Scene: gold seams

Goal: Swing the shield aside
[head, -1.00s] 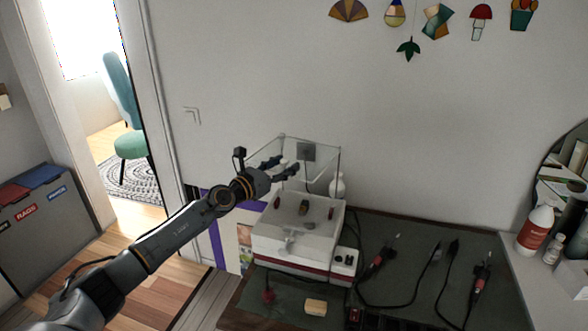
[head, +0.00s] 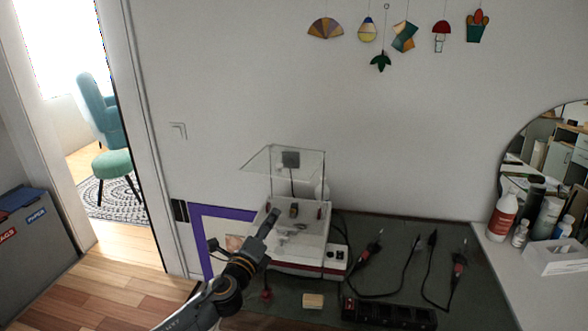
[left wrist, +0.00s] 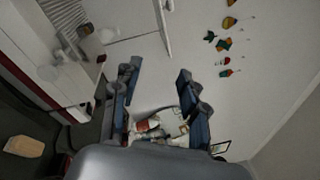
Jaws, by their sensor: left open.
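The clear shield (head: 258,160) stands raised above the white grinder (head: 313,238), with a small grey plate (head: 290,159) on its pane. Its transparent edges are faint, and how it is hinged is hard to tell. My left gripper (head: 273,217) is in front of the grinder's left side, below the shield, apart from the pane as far as I can see. In the left wrist view its two fingers (left wrist: 160,90) are spread with nothing between them. My right gripper is not in view.
Soldering irons (head: 372,249) with cables lie on the dark mat right of the grinder. Bottles (head: 503,217) stand at the right. A purple-edged frame (head: 207,238) leans at left.

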